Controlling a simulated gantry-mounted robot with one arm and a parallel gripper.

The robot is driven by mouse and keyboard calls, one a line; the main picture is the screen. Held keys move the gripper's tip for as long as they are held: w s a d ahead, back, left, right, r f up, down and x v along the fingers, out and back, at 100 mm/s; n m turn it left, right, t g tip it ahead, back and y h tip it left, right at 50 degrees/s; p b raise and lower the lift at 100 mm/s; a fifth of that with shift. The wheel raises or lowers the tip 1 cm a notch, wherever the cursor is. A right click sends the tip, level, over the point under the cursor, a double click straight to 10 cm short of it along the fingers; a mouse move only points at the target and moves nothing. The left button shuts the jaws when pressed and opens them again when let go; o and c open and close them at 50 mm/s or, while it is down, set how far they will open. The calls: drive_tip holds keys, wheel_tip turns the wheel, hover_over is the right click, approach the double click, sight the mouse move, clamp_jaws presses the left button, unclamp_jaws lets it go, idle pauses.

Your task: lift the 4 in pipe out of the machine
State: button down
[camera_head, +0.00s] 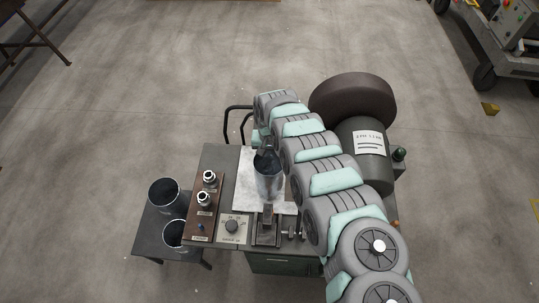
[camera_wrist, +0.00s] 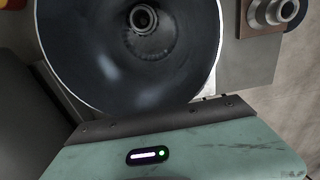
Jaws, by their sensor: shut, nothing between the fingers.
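The 4 in pipe (camera_head: 268,186) is a shiny grey metal cylinder standing upright on the machine. In the wrist view its wide round mouth (camera_wrist: 95,62) fills the upper left, and a ringed fitting shows down inside it. My gripper (camera_head: 266,157) is a dark shape at the pipe's upper end in the head view, shut with nothing between its fingers. I cannot tell whether it touches the pipe wall. The fingertips are not clear in the wrist view, where my pale green wrist housing fills the bottom.
Two dark open cylinders (camera_head: 164,191) (camera_head: 174,233) stand on a low side table at left. A dark drum (camera_head: 352,98) and labelled motor (camera_head: 366,165) sit right of my arm.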

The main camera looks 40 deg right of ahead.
drive_tip(key=shift+s+a+r+p, duration=0.35)
drive_tip(key=shift+s+a+p, duration=0.1)
drive_tip(key=shift+p, duration=0.6)
drive_tip(key=shift+s+a+f+p, duration=0.1)
drive_tip(key=shift+a+f+p, duration=0.1)
drive_tip(key=shift+p, duration=0.1)
drive_tip(key=shift+f, duration=0.1)
drive_tip(key=shift+w+d+f+b, duration=0.25)
drive_tip(key=shift+w+d+b, duration=0.15)
drive_tip(key=shift+b, duration=0.4)
wheel_tip(320, 180, up, 10)
drive_tip(key=w+d+b, duration=0.2)
drive_tip(key=shift+r, duration=0.25)
drive_tip(key=shift+d, duration=0.1)
